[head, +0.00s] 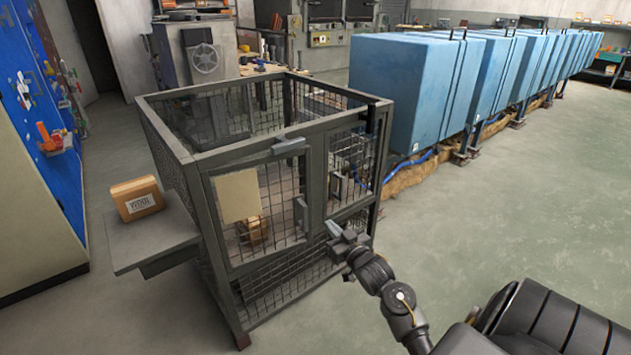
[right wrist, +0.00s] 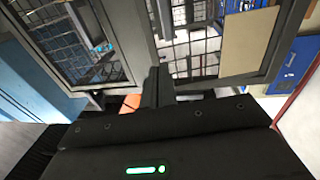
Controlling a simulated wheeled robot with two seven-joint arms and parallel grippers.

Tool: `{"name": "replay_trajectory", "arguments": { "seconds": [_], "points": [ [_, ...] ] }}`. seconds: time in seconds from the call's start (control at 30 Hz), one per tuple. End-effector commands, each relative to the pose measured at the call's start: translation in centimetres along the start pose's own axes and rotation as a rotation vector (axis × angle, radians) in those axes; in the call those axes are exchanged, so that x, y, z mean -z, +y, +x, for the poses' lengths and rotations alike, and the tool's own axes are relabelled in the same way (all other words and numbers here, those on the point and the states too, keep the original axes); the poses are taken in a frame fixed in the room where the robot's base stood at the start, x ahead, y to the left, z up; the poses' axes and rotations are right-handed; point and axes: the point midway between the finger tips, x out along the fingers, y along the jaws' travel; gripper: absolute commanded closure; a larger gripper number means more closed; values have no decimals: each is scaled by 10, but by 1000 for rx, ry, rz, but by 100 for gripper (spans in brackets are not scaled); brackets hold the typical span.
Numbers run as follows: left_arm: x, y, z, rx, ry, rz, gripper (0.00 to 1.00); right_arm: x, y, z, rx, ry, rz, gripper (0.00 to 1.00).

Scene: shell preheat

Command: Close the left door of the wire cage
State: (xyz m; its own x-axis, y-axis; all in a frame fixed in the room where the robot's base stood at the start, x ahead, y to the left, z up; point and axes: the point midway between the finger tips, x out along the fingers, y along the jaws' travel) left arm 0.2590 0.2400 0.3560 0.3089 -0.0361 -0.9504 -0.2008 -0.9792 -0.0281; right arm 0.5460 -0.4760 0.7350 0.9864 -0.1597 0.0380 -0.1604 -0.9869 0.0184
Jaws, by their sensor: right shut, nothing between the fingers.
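The wire cage (head: 262,148) stands in the middle of the head view, grey-framed with mesh walls. Its left door (head: 238,197) has a beige plate on the mesh; it shows upper right in the right wrist view (right wrist: 248,42). How far it stands open is hard to tell. The right door (head: 350,165) is beside it. My right gripper (head: 334,233) is in front of the cage, near the left door's lower free corner. Its fingers are shut and empty, and they also show in the wrist view (right wrist: 158,87). Contact with the door cannot be told. My left gripper is out of view.
A small box (head: 255,230) shows inside the cage. Large blue tanks (head: 405,95) line up behind right. A blue tool board (head: 35,105) stands at left. Floor right of the cage is clear.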

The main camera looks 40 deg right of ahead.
Motion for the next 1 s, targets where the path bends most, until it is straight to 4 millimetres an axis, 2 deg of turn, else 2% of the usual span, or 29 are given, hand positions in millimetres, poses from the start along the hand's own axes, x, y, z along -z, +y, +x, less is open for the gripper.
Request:
{"name": "replay_trajectory", "arguments": {
  "seconds": [0.03,0.13,0.37,0.47,0.8,1.0],
  "points": [
    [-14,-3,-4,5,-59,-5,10,4,12,3,-23,-20,10,100],
    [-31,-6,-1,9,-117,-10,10,0,23,4,-45,-39,19,100],
    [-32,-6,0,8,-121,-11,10,-2,24,13,-46,-39,20,100],
    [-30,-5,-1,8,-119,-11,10,-2,24,27,-46,-38,20,100],
    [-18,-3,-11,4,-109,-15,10,-5,27,96,-45,-38,20,100],
    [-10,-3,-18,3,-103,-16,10,-6,29,127,-45,-39,19,100]
  ]
}}
